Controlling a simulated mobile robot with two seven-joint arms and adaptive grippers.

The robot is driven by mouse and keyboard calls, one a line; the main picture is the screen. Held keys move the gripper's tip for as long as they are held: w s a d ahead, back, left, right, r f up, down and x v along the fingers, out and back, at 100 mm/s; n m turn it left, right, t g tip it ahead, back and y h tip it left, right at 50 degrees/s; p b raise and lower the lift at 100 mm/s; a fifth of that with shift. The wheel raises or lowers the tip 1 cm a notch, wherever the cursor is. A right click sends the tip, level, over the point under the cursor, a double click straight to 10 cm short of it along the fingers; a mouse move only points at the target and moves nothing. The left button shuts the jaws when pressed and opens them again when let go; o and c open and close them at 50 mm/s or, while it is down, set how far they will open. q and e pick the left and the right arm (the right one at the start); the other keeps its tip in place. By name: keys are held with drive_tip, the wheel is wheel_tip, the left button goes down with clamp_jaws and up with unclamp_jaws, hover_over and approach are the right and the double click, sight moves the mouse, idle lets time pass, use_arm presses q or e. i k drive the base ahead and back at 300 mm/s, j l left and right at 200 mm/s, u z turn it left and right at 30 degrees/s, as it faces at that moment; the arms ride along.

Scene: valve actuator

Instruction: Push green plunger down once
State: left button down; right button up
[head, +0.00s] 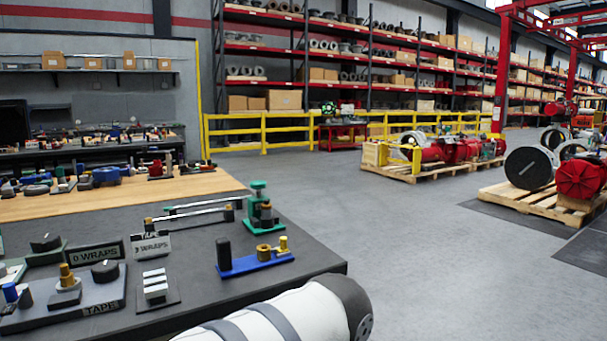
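The green plunger (258,188) stands upright on a green stand near the far right part of the dark tabletop. Its round green cap is at the top, and its stem goes down toward the green base (262,227). A small dark part stands in front of the stem and hides some of it. Nothing touches the plunger cap. Neither of my grippers is in view. A white and grey arm link of mine crosses the bottom of the picture, nearer than the plunger and apart from it.
A blue base (254,264) with a black post and brass fittings sits in front of the green stand. Metal rods (195,212) lie to its left. Open floor lies right of the table.

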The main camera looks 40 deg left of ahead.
sight(258, 185)
drive_tip(key=i+l+u, duration=0.15)
drive_tip(key=i+u, duration=0.3)
drive_tip(key=i+l+u, duration=0.45)
drive_tip(key=i, duration=0.15)
drive_tip(key=i+l+u, duration=0.45)
drive_tip(key=i+j, duration=0.05)
